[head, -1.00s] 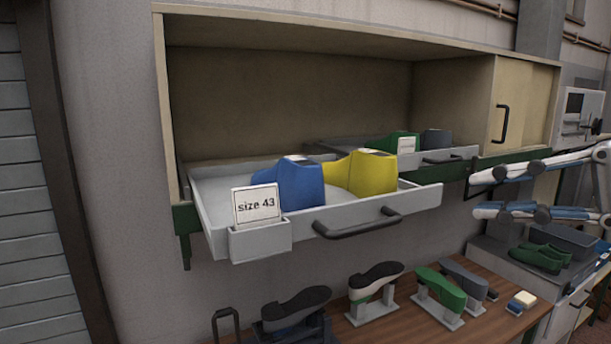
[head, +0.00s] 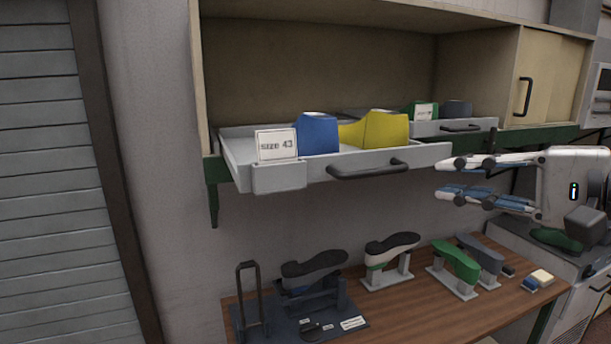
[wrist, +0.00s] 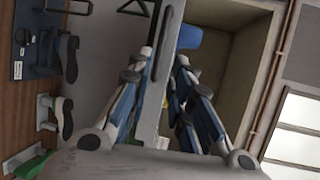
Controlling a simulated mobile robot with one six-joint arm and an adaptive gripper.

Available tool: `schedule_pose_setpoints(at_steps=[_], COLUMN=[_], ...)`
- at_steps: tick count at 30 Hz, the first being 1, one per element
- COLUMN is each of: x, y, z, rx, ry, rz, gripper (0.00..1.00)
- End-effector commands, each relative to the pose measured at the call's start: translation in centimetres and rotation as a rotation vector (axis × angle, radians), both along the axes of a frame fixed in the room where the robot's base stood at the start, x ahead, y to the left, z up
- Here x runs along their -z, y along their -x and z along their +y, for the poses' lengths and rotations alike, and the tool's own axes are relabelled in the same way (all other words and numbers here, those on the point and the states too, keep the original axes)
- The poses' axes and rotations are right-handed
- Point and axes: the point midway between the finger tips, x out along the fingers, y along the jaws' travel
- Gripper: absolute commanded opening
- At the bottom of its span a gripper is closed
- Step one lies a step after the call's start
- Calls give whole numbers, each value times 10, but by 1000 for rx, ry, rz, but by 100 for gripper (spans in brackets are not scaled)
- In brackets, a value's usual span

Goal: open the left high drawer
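The left high drawer (head: 320,172) is a light grey tray pulled out from the cabinet. A "size 43" card (head: 277,145) stands at its front left corner. A blue shoe last (head: 318,135) and a yellow shoe last (head: 380,130) are in it. Its dark bar handle (head: 368,171) is on the front face. My gripper (head: 447,179) is open and empty, to the right of the handle and apart from it, fingers pointing left. In the wrist view the handle (wrist: 166,45) appears between the spread fingers (wrist: 162,68).
A second grey drawer (head: 425,129) with green and dark lasts sits to the right. A sliding door (head: 555,75) closes the cabinet's right part. Below, a wooden bench (head: 405,310) holds several shoe lasts on stands. Bare wall lies between drawer and bench.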

Motion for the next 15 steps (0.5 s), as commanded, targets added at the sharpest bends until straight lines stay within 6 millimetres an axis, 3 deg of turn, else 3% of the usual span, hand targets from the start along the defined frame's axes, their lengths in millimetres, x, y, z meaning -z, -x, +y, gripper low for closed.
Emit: schedule_pose_setpoints(at_steps=[15], x=[20], y=[-82], z=[74], rx=[-5], ry=[0], rz=[1], gripper=[20])
